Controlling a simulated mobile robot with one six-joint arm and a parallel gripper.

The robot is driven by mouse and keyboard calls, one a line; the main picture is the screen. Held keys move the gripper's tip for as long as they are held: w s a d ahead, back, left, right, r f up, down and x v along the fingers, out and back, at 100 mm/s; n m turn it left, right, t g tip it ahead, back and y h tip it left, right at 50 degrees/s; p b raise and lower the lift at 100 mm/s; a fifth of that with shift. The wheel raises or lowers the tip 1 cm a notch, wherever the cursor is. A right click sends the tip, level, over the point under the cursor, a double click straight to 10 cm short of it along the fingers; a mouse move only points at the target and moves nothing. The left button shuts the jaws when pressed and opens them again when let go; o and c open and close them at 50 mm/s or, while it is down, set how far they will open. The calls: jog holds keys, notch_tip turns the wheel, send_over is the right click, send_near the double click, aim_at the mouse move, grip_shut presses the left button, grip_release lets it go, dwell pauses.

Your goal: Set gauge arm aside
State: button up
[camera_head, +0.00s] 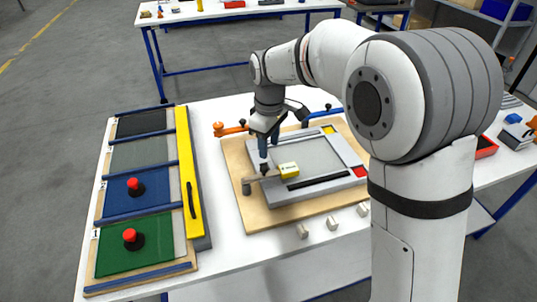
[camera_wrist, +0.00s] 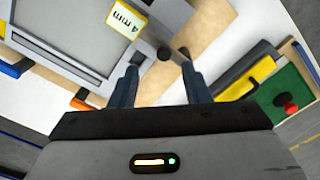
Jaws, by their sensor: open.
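The gauge arm (camera_head: 262,179) is a short grey bar at the left edge of the grey frame (camera_head: 305,172), with a dark knob on it. A yellow block (camera_head: 289,170) marked "4 mm" lies by its right end. In the wrist view the block (camera_wrist: 127,18) is at the top, and the dark knob (camera_wrist: 165,53) is just beyond my fingertips. My gripper (camera_head: 264,163) points down over the gauge arm. Its blue fingers (camera_wrist: 160,72) are apart with nothing visibly held between them. Whether a finger touches the knob I cannot tell.
A wooden board (camera_head: 238,160) lies under the frame. Orange (camera_head: 231,129) and blue (camera_head: 322,116) clamps stand at its back edge. To the left is a rack of coloured panels with red knobs (camera_head: 130,236) and a yellow bar (camera_head: 187,172). Small pale blocks (camera_head: 332,223) lie in front.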

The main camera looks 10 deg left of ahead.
aim_at(265, 167)
jog(key=shift+a+f, duration=0.25)
jog(key=shift+a, duration=0.4)
jog(key=shift+a+f+n, duration=0.15)
jog(key=shift+f+n, duration=0.15)
jog(key=shift+f, duration=0.05)
notch_tip(265, 167, down, 7)
jog(key=shift+f+p, duration=0.1)
jog(key=shift+p, duration=0.4)
grip_shut()
jog(key=shift+w, duration=0.1)
